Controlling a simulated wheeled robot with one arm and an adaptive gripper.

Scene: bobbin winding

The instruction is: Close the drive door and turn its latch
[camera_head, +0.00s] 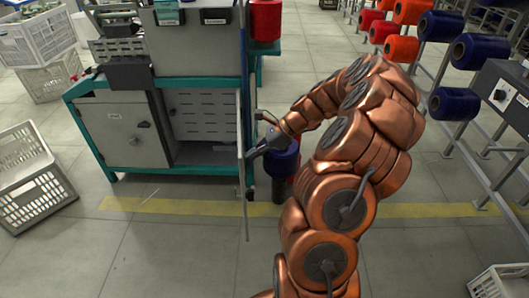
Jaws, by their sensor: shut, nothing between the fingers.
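The drive door (242,185) appears as a thin, tall grey panel seen almost edge-on. It stands open, swung out from the right side of the machine's lower cabinet. My gripper (252,154) is shut and empty, with its fingertips at the right side of the door's edge; I cannot tell whether they touch it. The door's latch cannot be made out. The cabinet opening shows a perforated grey panel (205,108) inside.
Left of the opening is a closed grey cabinet door with a dark knob (143,125). Blue and dark bobbins (282,163) stand behind my gripper. White crates (30,180) are at left and a bobbin rack (455,95) at right. The floor in front is clear.

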